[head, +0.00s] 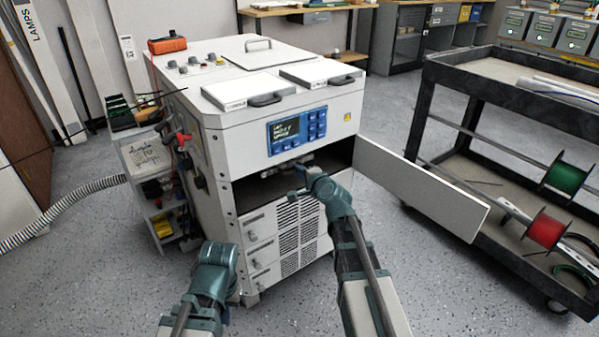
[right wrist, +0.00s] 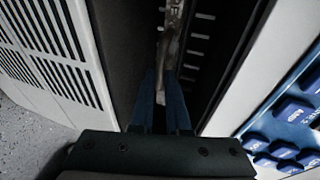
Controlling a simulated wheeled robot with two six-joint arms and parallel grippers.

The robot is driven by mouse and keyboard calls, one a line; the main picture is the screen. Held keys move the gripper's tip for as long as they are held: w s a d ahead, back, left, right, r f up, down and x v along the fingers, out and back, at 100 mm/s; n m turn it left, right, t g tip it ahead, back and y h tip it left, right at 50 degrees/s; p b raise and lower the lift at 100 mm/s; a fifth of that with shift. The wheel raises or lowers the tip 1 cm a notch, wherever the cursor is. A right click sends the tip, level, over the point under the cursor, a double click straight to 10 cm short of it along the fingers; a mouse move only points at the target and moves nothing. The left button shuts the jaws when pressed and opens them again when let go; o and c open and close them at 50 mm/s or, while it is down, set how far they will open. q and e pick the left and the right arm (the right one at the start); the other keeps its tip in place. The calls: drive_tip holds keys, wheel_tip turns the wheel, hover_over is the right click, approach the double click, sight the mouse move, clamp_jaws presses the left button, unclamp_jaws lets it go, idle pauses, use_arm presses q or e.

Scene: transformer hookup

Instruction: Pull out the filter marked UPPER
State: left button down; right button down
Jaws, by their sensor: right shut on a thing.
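The white cabinet (head: 230,120) stands in the middle of the head view with an open dark bay (head: 262,190) below its blue display. My right gripper (head: 300,170) reaches into the bay. In the right wrist view its blue fingers (right wrist: 165,90) are closed on a narrow greyish metal part (right wrist: 171,35), seemingly the filter, inside the dark bay. Part of a marking shows at its top, too little to read. My left gripper (head: 217,255) hangs low in front of the cabinet's lower left; its jaws cannot be made out.
The cabinet's door panel (head: 425,195) stands open to the right of the bay. A black cart (head: 480,85) with red and green spools is further right. A small side shelf (head: 150,160) and a ribbed hose (head: 60,210) are on the left. Open floor lies in front.

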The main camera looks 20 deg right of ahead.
drive_tip(key=c, duration=0.8)
unclamp_jaws()
drive_tip(key=shift+s, duration=0.1)
drive_tip(key=s, duration=0.1)
drive_tip(key=s+d, duration=0.1)
drive_tip(key=s, duration=0.2)
drive_tip(key=shift+s+d, duration=0.25)
drive_tip(key=shift+d, duration=0.1)
